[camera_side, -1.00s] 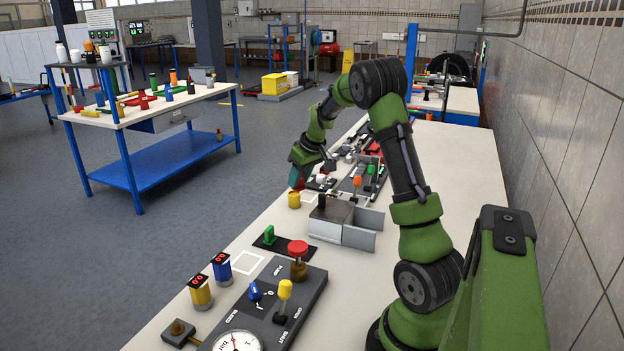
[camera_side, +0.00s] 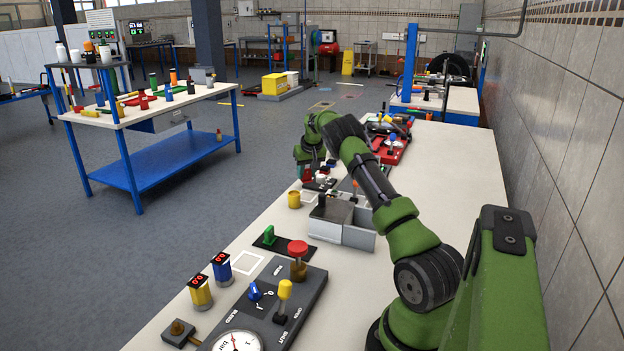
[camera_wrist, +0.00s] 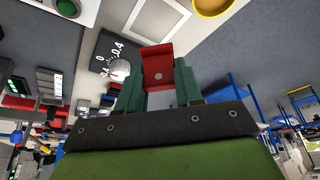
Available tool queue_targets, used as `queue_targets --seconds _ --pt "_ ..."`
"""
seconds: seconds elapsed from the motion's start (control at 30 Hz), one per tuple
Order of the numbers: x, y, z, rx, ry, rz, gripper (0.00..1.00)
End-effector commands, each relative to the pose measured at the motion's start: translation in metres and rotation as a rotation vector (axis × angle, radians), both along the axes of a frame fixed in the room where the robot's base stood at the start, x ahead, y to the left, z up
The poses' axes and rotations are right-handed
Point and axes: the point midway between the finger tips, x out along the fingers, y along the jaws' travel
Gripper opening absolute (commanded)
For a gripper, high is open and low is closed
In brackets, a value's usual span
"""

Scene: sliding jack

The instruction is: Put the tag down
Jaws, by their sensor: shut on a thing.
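The red tag (camera_wrist: 158,72) is an angled piece with a small round hole or stud. It sits between the green fingers of my gripper (camera_wrist: 157,85), which is shut on it. In the side view my gripper (camera_side: 308,176) hangs low over the far part of the bench, with a little red showing at its tip. A white outlined square (camera_side: 309,197) is on the bench near the yellow cup. It also shows in the wrist view (camera_wrist: 131,19), beyond the tag. I cannot tell whether the tag touches a surface.
A yellow cup (camera_side: 294,200) stands close by on the left. A grey box (camera_side: 335,219) is nearer the camera, right of the square. A dark panel with a dial (camera_wrist: 118,68) lies beside the tag in the wrist view. Several parts crowd the far bench.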

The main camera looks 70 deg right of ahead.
Motion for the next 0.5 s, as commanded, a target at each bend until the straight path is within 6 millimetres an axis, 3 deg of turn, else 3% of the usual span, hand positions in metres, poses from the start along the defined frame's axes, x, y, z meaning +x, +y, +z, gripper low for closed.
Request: queue_targets --seconds 0.33,0.5 --pt "0.000 0.001 -0.048 0.000 0.001 0.002 0.02" --pt "0.000 0.000 -0.056 -0.001 -0.002 0.002 0.02"
